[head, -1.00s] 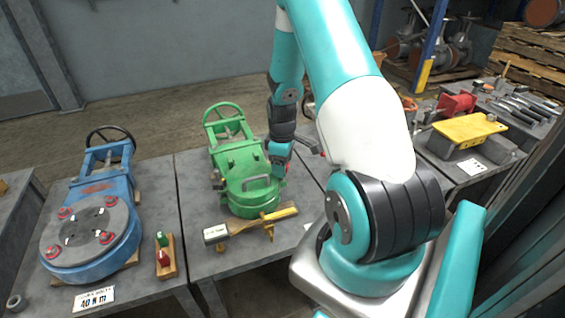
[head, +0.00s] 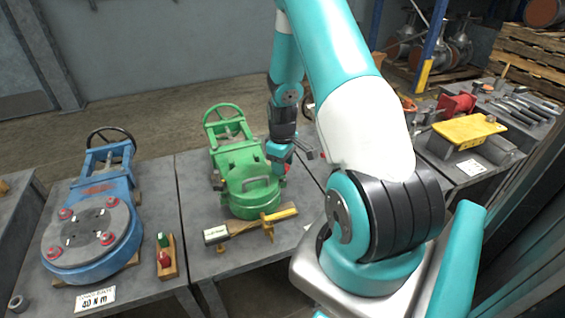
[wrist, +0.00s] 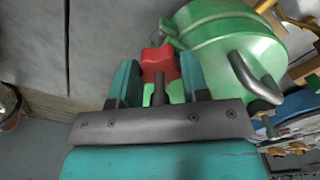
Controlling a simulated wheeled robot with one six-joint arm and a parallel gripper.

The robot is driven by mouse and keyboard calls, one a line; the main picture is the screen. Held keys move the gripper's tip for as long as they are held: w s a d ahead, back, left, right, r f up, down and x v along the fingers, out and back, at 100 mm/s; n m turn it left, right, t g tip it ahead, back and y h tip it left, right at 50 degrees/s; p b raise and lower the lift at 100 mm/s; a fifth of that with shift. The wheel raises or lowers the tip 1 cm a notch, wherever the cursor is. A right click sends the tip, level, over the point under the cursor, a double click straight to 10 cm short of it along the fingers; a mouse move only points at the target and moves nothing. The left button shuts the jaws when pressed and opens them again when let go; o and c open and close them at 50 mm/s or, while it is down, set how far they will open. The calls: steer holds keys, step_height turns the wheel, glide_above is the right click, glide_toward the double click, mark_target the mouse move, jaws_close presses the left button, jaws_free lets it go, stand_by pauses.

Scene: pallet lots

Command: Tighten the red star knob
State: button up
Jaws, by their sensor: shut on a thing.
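The red star knob (wrist: 158,64) sits between the two teal fingers of my gripper (wrist: 157,80) in the wrist view, beside the green valve body. My gripper is shut on the knob. In the head view my gripper (head: 279,160) reaches down at the right side of the green valve (head: 250,190), and only a small bit of red shows there. The green valve's body (wrist: 225,40) also shows in the wrist view, with a curved handle (wrist: 250,75) on it. How tight the knob is cannot be told.
A blue valve (head: 95,265) with red knobs stands on the left table. A wooden block with green and red pieces (head: 165,258) stands beside it. A wooden-handled tool (head: 245,225) lies before the green valve. A yellow plate (head: 465,130) is on the right bench.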

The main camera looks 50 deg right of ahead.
steer(key=m+p, duration=0.1)
steer(key=m, duration=1.1)
steer(key=shift+p, duration=0.35)
stand_by(0.4)
steer(key=o, duration=0.9)
steer(key=shift+r, duration=0.1)
step_height(320, 180, up, 17)
steer(key=shift+r, duration=0.15)
